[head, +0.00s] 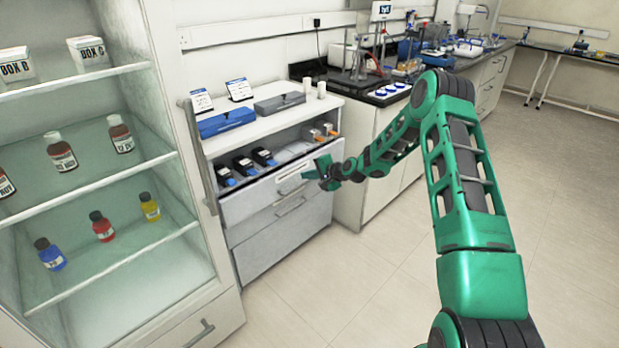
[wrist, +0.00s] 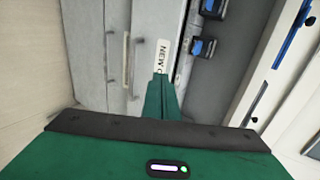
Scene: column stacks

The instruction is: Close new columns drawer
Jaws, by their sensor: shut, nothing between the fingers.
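The new columns drawer (head: 262,197) is the upper grey drawer of the low cabinet in the head view. In the wrist view its front (wrist: 152,22) bears a white label (wrist: 161,57) that reads "NEW" before my fingers cover the rest. My gripper (head: 319,180) is at the right part of this drawer front in the head view. In the wrist view the shut, empty fingertips (wrist: 160,78) overlap the label's end; I cannot tell if they touch. The drawer looks nearly flush with the cabinet, but a small gap cannot be ruled out.
A lower drawer (head: 285,232) with a bar handle is below. A glass-shelved cabinet (head: 205,265) stands close at left, a lab bench (head: 385,190) at right. The floor (head: 350,290) in front is clear.

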